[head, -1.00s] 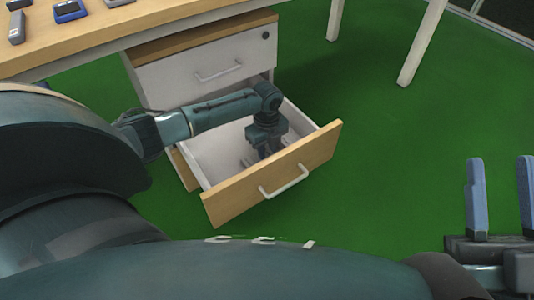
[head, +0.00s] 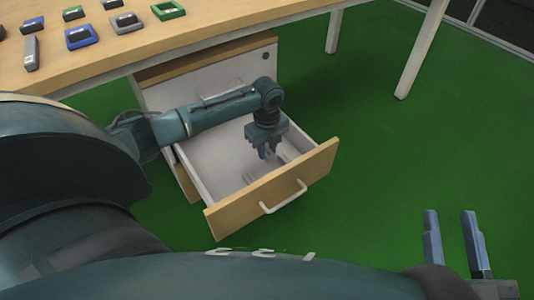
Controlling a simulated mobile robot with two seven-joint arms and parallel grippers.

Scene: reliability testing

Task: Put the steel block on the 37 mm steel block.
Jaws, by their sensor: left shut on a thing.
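My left gripper (head: 267,152) points down over the open drawer (head: 205,165) of the cabinet. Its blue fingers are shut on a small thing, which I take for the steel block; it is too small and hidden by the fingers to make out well. Small grey blocks (head: 250,178) lie on the drawer floor close to the gripper. I cannot tell which of them is the 37 mm steel block. My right gripper (head: 454,238) is open and empty at the lower right, above the green floor, far from the drawer.
The drawer front (head: 272,190) with its handle and the side walls surround the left gripper. The green floor (head: 390,150) to the right is clear.

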